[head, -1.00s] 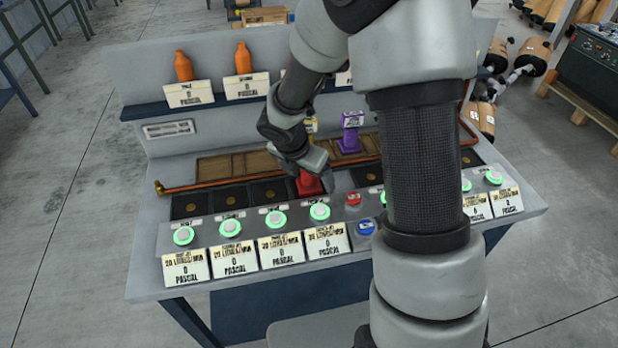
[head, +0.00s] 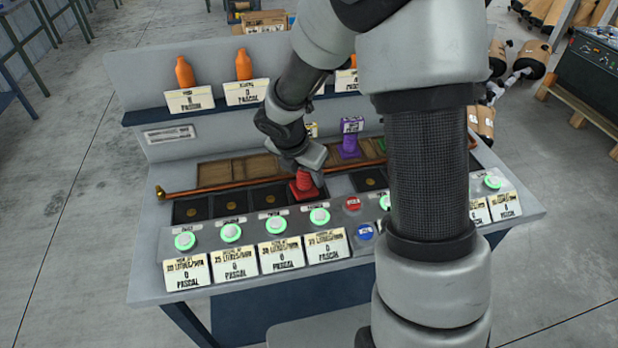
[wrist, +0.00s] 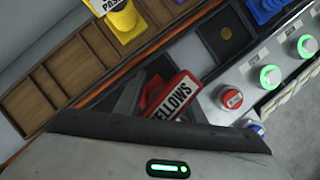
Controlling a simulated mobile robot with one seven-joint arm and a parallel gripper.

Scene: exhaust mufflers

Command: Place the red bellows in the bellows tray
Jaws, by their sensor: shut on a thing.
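The red bellows (head: 303,188) is at the row of black square bays on the bench, with its base at the right end of the left group. I cannot tell whether its base touches the bay. My gripper (head: 307,167) is shut on its upper part. In the wrist view the bellows (wrist: 174,96) shows its "BELLOWS" label, partly hidden by my gripper (wrist: 150,98). The brown wooden tray (head: 213,172) with compartments lies behind the copper pipe; its left compartments look empty. The tray also shows in the wrist view (wrist: 62,72).
A purple bellows (head: 350,145) and a yellow one (wrist: 122,18) stand in the tray area. A copper pipe (head: 235,185) runs between tray and bays. Green-ringed buttons (head: 275,223), a red button (head: 352,203) and a blue button (head: 365,231) line the front. Orange bottles (head: 185,72) stand on the shelf.

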